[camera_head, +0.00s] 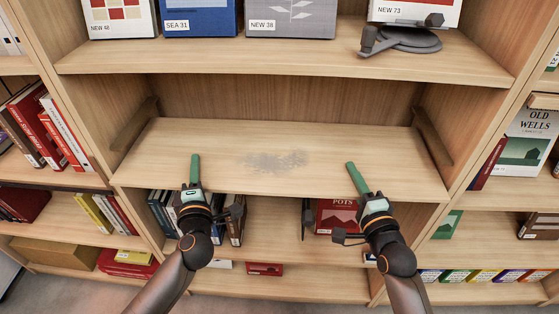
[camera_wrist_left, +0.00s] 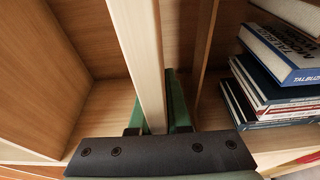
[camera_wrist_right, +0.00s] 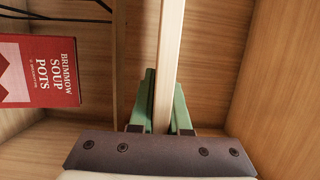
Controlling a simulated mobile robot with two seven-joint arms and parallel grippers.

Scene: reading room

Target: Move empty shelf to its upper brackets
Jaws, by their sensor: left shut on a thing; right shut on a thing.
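The empty shelf (camera_head: 330,150) is a pale wooden board with a grey dusty patch in its middle. My left gripper (camera_head: 195,170) is shut on its front edge left of centre, and my right gripper (camera_head: 358,178) is shut on it right of centre. In the left wrist view the board (camera_wrist_left: 140,50) runs between the green fingers; the right wrist view shows the board (camera_wrist_right: 168,60) gripped likewise. A left upper bracket (camera_head: 135,124) and a right upper bracket (camera_head: 433,135) are wooden strips on the side walls, above the board. The lower fingers are hidden in the head view.
The shelf above (camera_head: 290,62) holds several books and a dark stand (camera_head: 402,38). Below stand books (camera_head: 165,215) and a red book (camera_head: 337,215). Side bays hold more books. The space between the empty shelf and the one above is clear.

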